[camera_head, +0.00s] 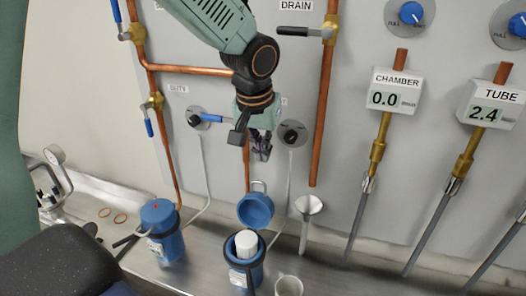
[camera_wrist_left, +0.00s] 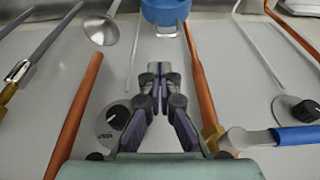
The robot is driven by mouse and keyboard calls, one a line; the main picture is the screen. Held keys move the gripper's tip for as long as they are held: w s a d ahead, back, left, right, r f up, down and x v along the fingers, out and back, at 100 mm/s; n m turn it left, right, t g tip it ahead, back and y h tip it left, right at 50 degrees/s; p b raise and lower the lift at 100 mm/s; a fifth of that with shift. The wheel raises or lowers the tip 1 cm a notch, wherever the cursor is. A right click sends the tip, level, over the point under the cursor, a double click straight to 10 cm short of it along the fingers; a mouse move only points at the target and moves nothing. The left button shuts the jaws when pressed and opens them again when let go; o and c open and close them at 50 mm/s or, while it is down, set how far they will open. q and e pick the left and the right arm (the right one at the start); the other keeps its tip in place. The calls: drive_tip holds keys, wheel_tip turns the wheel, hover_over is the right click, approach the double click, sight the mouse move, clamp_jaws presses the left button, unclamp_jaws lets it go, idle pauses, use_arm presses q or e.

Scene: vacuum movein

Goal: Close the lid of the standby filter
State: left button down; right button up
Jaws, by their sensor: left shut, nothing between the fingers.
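The standby filter (camera_head: 243,275) is a blue housing on the metal bench, with a white cartridge (camera_head: 246,243) standing in its open top. Its round blue lid (camera_head: 256,211) is tilted up behind the housing, with a metal loop on its upper edge. The blue lid also shows at the top of the left wrist view (camera_wrist_left: 166,10). My left gripper (camera_head: 262,152) is above the lid, in front of the panel, and apart from it. In the left wrist view its fingertips (camera_wrist_left: 160,72) are together and empty. My right gripper is not in view.
A second blue filter (camera_head: 160,232) with its lid on stands to the left. A funnel (camera_head: 308,206) and a cup (camera_head: 288,286) are right of the open filter. Copper pipes (camera_head: 323,110), valve handles and knobs (camera_head: 292,133) line the panel around my left arm.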

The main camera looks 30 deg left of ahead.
use_arm(q)
hover_over(261, 191)
wheel_tip(261, 191, down, 6)
drive_tip(key=shift+r, duration=0.1)
drive_tip(key=shift+w+d+f, duration=0.15)
drive_tip(key=shift+w+f, duration=0.05)
drive_tip(key=shift+f, duration=0.25)
drive_tip(key=shift+w+d+f, duration=0.1)
drive_tip(key=shift+w+f, duration=0.05)
drive_tip(key=shift+f, duration=0.25)
drive_tip(key=shift+a, duration=0.1)
